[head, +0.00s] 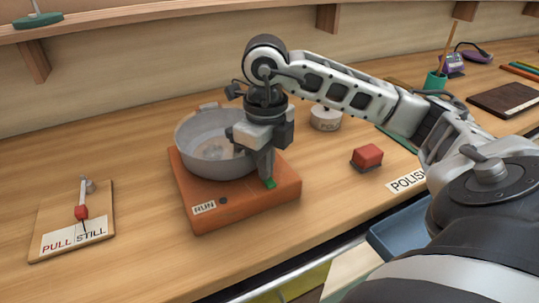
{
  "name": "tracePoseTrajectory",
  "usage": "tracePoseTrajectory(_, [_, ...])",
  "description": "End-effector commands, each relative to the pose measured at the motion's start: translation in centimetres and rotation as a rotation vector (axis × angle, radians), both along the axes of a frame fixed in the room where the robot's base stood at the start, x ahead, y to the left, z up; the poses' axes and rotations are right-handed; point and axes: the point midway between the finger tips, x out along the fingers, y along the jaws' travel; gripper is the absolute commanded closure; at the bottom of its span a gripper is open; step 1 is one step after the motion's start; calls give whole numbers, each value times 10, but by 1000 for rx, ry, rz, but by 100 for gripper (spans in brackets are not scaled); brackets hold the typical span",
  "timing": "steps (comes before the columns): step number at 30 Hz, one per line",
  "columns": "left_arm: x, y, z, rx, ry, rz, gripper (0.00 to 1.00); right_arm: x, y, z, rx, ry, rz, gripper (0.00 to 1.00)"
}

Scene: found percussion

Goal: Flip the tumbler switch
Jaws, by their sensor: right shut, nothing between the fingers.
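The tumbler is a grey metal bowl (208,150) on an orange base (240,210) with a white RUN label (204,208) on its front. A small dark round spot (223,200) is beside the label. A small green piece (270,183), perhaps the switch, shows on the base top at the right of the bowl. My right gripper (266,178) points down, shut and empty, with its fingertips at the green piece. I cannot tell whether they touch it. The fingers partly hide that spot. My left gripper is out of view.
A wooden board (55,215) with a red-tipped lever and a PULL STILL label lies at left. A red block (367,156), a white tub (326,117) and a POLISH label (405,181) are at right. A blue tray (400,232) is below the front edge.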

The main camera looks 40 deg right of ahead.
Motion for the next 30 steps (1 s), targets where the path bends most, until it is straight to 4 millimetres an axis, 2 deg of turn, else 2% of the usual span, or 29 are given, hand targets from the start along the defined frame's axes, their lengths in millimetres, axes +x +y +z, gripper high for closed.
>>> tracePoseTrajectory(1, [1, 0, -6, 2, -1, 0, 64, -1, 0, -3, 0, 7, 1, 100])
tracePoseTrajectory(5, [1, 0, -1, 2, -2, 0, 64, -1, 1, 2, 0, 7, 1, 100])
tracePoseTrajectory(30, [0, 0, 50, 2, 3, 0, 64, -1, 1, 69, 1, 4, 0, 100])
